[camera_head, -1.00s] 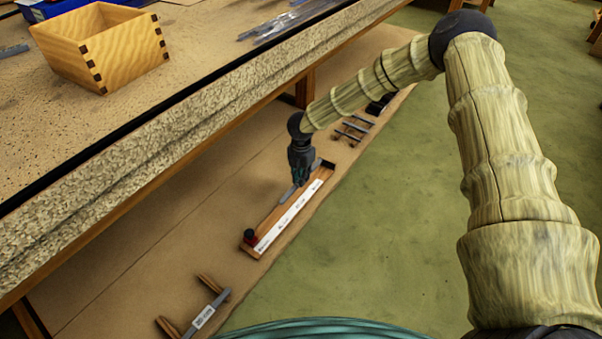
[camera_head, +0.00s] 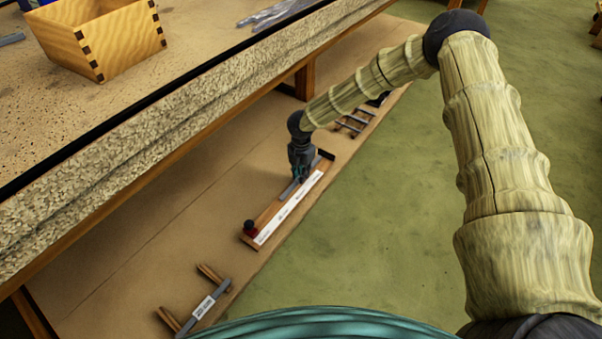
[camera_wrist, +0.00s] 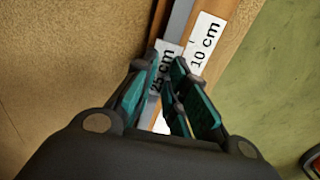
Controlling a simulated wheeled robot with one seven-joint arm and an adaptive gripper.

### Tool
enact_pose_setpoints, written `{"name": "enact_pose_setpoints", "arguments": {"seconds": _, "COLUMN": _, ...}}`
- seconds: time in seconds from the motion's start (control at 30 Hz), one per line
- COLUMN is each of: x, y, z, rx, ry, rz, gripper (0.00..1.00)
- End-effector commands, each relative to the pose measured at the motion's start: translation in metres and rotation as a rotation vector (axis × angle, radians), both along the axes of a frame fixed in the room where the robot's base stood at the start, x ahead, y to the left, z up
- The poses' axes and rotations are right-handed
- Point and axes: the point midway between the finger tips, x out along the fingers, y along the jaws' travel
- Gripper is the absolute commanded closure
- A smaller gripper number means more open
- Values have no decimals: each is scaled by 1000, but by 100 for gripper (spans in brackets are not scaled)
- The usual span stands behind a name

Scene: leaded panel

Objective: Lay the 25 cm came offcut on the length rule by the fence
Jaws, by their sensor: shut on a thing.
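The came offcut is a thin grey strip with a white "25 cm" label (camera_wrist: 164,68). It also shows in the head view (camera_head: 287,191) below my gripper. My gripper (camera_head: 299,176) is shut on it; in the wrist view the teal fingers (camera_wrist: 168,100) close around the strip beside its label. The length rule (camera_head: 263,221) is a wooden board with a white marked scale, and "10 cm" reads in the wrist view (camera_wrist: 205,42). The offcut runs along the rule, left of the scale. I cannot tell whether it touches the board. My fingers hide part of it.
A red-and-black knob (camera_head: 250,228) stands at the rule's near end. Another labelled grey strip (camera_head: 206,305) lies across wooden supports at lower left. Several grey bars (camera_head: 352,122) lie beyond the rule.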

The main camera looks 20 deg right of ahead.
Motion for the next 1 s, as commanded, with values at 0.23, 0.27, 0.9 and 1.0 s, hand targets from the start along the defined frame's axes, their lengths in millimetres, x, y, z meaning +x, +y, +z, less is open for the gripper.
{"name": "enact_pose_setpoints", "arguments": {"seconds": 0.23, "x": 0, "y": 0, "z": -2, "rx": 0, "ry": 0, "rz": 0, "gripper": 100}}
{"name": "enact_pose_setpoints", "arguments": {"seconds": 0.27, "x": 0, "y": 0, "z": -2, "rx": 0, "ry": 0, "rz": 0, "gripper": 100}}
{"name": "enact_pose_setpoints", "arguments": {"seconds": 0.9, "x": 0, "y": 0, "z": -5, "rx": 0, "ry": 0, "rz": 0, "gripper": 61}}
{"name": "enact_pose_setpoints", "arguments": {"seconds": 1.0, "x": 0, "y": 0, "z": -4, "rx": 0, "ry": 0, "rz": 0, "gripper": 61}}
